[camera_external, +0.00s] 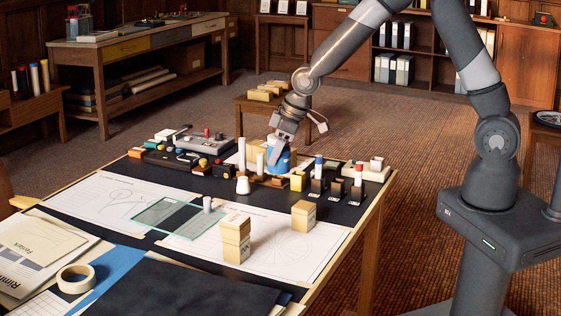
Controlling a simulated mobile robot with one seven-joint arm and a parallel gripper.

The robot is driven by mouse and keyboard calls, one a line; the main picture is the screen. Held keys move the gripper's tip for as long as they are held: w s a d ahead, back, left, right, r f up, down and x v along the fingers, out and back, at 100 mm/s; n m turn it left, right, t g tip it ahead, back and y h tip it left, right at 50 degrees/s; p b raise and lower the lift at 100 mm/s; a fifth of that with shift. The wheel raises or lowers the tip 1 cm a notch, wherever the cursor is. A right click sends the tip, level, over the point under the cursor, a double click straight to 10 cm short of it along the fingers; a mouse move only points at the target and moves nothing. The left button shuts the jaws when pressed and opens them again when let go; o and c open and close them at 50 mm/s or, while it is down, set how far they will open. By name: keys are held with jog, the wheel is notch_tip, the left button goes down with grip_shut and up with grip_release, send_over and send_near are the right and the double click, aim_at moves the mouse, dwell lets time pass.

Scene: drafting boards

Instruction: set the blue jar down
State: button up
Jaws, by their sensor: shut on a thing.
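The blue jar (283,160) is at the far right part of the drafting table (350,207), among small items. My gripper (276,158) reaches down from above and is shut on it. The gripper covers part of the jar's upper left side. Small items in front hide its lower edge, so I cannot tell whether its bottom touches the table or is just above it.
White cylinders (242,154) stand close left of the jar, and small holders with red- and blue-topped tubes (318,172) stand to its right. Tan boxes (236,240) stand nearer on the drawing sheets. A glass plate (170,220) lies left. Bare dark mat shows at front (200,290).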

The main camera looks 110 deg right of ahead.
jog(key=s+a+n+y, duration=0.1)
jog(key=a+n+y, duration=0.2)
jog(key=a+n, duration=1.05)
jog(key=w+a+f+m, duration=0.2)
jog(key=a, duration=0.3)
jog(key=w+a+f+m, duration=0.1)
jog(key=w+a+f, duration=0.1)
jog(key=a, duration=0.3)
jog(key=w+a+f+m, duration=0.2)
jog(key=a+f, duration=0.1)
jog(key=a, duration=0.2)
jog(key=shift+m, duration=0.35)
jog(key=shift+f, duration=1.85)
jog(key=shift+f, duration=0.1)
jog(key=o, duration=1.2)
jog(key=shift+o, duration=0.2)
